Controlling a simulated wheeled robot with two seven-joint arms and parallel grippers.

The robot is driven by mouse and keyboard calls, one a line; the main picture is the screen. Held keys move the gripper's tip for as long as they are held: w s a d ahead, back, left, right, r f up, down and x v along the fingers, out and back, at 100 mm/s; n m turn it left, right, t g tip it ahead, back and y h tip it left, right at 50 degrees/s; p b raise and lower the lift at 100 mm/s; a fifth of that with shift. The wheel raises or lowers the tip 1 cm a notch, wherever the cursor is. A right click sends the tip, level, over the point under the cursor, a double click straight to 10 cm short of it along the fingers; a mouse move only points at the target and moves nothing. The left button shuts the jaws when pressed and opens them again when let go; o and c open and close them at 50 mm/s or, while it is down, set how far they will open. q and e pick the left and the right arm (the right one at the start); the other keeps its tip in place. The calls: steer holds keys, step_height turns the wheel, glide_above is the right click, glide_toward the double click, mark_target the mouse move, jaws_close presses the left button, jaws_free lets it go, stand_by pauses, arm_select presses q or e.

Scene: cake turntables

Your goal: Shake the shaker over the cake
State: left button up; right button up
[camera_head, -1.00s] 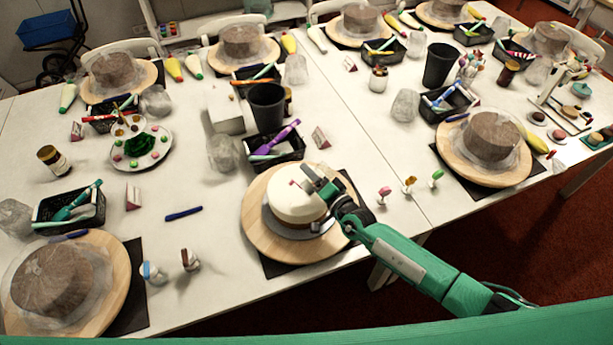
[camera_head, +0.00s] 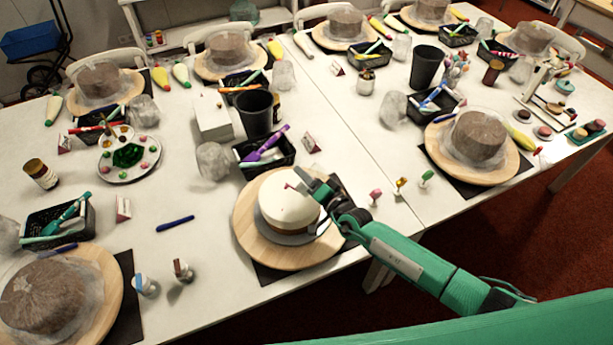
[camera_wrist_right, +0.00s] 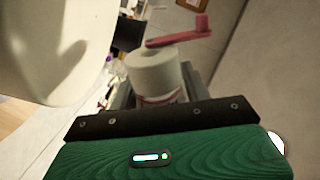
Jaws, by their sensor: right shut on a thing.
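The white-frosted cake (camera_head: 287,210) sits on a round wooden board (camera_head: 248,235) at the front middle of the table. It fills the upper left of the right wrist view (camera_wrist_right: 50,45). My right gripper (camera_head: 305,184) is above the far right part of the cake. It is shut on the shaker, a pale cylinder with a red band and a pinkish-red arm on its end (camera_wrist_right: 158,72). In the head view only a small red bit of the shaker shows (camera_head: 288,186); the gripper hides the rest. My left gripper is not in view.
A black basket with a purple tool (camera_head: 263,150) and a black cup (camera_head: 255,112) stand behind the cake. Small coloured piping pieces (camera_head: 400,186) stand to the right.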

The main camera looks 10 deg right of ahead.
steer(key=shift+w+d+r, duration=0.2)
steer(key=shift+d+r, duration=0.05)
steer(key=shift+d, duration=0.05)
steer(key=shift+s+a+f, duration=0.15)
steer(key=shift+s+a, duration=0.05)
steer(key=shift+a, duration=0.1)
steer(key=shift+a+n+p, duration=0.1)
steer(key=shift+n+p, duration=0.2)
steer(key=shift+n, duration=0.2)
steer(key=shift+w+d+r, duration=0.1)
steer(key=shift+d+r, duration=0.1)
steer(key=shift+r, duration=0.1)
steer(key=shift+a+f, duration=0.2)
steer(key=shift+f, duration=0.05)
steer(key=shift+s+a+r+n, duration=0.1)
steer(key=shift+s+r+n, duration=0.15)
steer(key=shift+n, duration=0.15)
